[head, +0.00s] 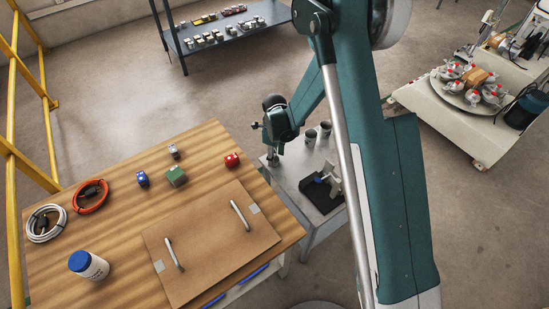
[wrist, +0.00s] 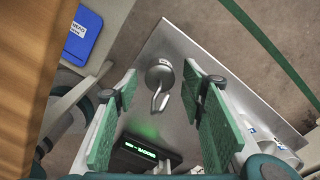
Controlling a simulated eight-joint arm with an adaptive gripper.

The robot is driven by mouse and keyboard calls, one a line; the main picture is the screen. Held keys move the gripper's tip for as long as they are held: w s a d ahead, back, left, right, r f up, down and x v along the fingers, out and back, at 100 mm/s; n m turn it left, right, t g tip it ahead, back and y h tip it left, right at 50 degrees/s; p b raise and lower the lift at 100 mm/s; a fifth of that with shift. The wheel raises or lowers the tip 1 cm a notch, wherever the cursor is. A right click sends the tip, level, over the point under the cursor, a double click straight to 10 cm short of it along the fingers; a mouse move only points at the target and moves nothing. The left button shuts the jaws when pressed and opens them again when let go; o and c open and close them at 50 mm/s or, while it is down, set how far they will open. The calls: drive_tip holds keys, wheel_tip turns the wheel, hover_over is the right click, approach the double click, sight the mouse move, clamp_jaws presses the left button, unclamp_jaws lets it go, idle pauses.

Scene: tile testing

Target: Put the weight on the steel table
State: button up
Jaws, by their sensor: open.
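The weight (wrist: 158,76) is a small grey metal cylinder with a hook on top and a pale label. In the wrist view it stands on the steel table (wrist: 200,55), near one edge. My gripper (wrist: 158,70) is open, its green-padded fingers on either side of the weight with gaps to both. I cannot make out the weight there.
A dark device with a green display (wrist: 145,158) is on the steel table. The wooden table (head: 110,165) at left holds a brown board (head: 205,250), a blue-lidded jar (head: 88,265), cables and small blocks.

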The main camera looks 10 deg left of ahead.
wheel_tip(320, 180, up, 10)
drive_tip(key=shift+r+p, duration=0.2)
drive_tip(key=shift+p, duration=0.75)
drive_tip(key=shift+d+r, duration=0.1)
drive_tip(key=shift+r, duration=0.05)
drive_tip(key=s+d+r+n+t, duration=0.2)
drive_tip(key=s+d+r+n, duration=0.25)
drive_tip(key=d+r, duration=0.7)
drive_tip(key=s+d+r+n+t, duration=0.1)
drive_tip(key=s+d+r+n, duration=0.55)
drive_tip(key=r, duration=0.85)
drive_tip(key=s+d+r+n+t, duration=0.2)
drive_tip(key=s+d+r+n, duration=0.1)
drive_tip(key=s+d, duration=0.5)
drive_tip(key=s+d+r+n+t, duration=0.2)
drive_tip(key=s+d+r+n, duration=0.2)
drive_tip(key=s+d, duration=0.5)
drive_tip(key=shift+s+d+r+n, duration=0.15)
drive_tip(key=shift+s+d+n, duration=0.1)
drive_tip(key=shift+s+n, duration=0.65)
